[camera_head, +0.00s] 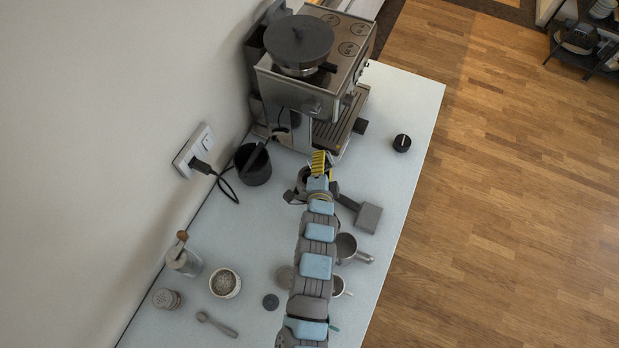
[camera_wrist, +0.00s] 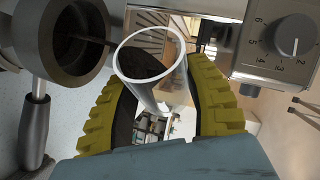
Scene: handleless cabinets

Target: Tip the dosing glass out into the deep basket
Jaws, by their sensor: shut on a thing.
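My gripper (camera_head: 320,163) has its yellow-and-black fingers shut on the clear dosing glass (camera_wrist: 150,58), whose pale round rim faces the wrist camera. In the head view the glass is hidden by my fingers and arm. Left of the glass in the wrist view, apart from it, is a thick grey ring-shaped vessel (camera_wrist: 88,68) with a dark hollow and a dark-gripped handle (camera_wrist: 35,130). It looks like the deep basket's holder, but I cannot be sure.
The espresso machine (camera_head: 285,85) stands just beyond my gripper; its dial (camera_wrist: 293,45) shows close by. A black cup (camera_head: 252,168) stands left, a grey block tool (camera_head: 368,218) right.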

